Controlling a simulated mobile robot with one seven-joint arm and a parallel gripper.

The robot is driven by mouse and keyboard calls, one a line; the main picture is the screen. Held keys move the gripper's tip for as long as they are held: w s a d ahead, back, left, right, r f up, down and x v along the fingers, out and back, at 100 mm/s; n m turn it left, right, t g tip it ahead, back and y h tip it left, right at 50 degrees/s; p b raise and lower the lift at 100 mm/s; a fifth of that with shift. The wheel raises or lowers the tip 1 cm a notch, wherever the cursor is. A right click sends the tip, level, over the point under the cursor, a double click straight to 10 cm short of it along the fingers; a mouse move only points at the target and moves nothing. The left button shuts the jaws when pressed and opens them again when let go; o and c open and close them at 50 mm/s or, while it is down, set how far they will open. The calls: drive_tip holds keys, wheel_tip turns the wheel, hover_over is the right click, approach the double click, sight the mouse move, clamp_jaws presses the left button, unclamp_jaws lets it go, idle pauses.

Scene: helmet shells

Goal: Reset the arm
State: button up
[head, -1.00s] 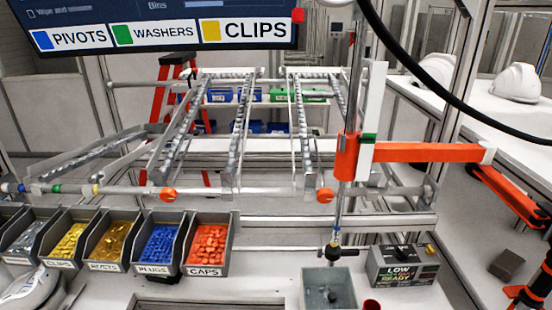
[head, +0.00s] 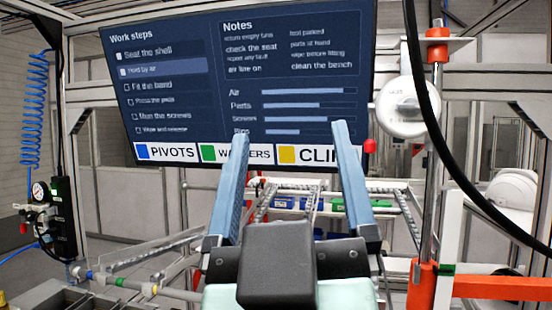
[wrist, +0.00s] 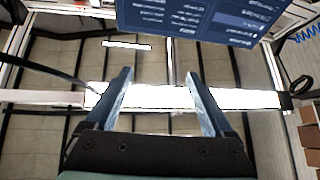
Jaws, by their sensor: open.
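My gripper (head: 290,150) is raised in the middle of the head view, its two blue fingers pointing up and spread wide apart. Nothing is between them. It stands in front of the work-steps screen (head: 165,75) and covers part of the lower label strip. In the wrist view my gripper (wrist: 160,95) is also open and empty. The wrist camera looks up at a bright light bar (wrist: 160,97) and the ceiling, with the screen (wrist: 200,15) at the top edge.
An orange clamp arm (head: 490,287) on an upright post stands at the right, with a black cable (head: 445,170) hanging near it. A coiled blue hose (head: 36,110) and a gauge (head: 40,191) are at the left.

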drive_tip(key=shift+m+t+y, duration=0.5)
drive_tip(key=shift+m+t, duration=0.3)
drive_tip(key=s+r, duration=0.1)
drive_tip(key=s+a+r, duration=0.1)
drive_tip(key=s+r, duration=0.1)
wheel_tip(320, 180, down, 9)
drive_tip(key=b, duration=0.8)
drive_tip(key=shift+r, duration=0.2)
drive_tip(key=shift+a, duration=0.1)
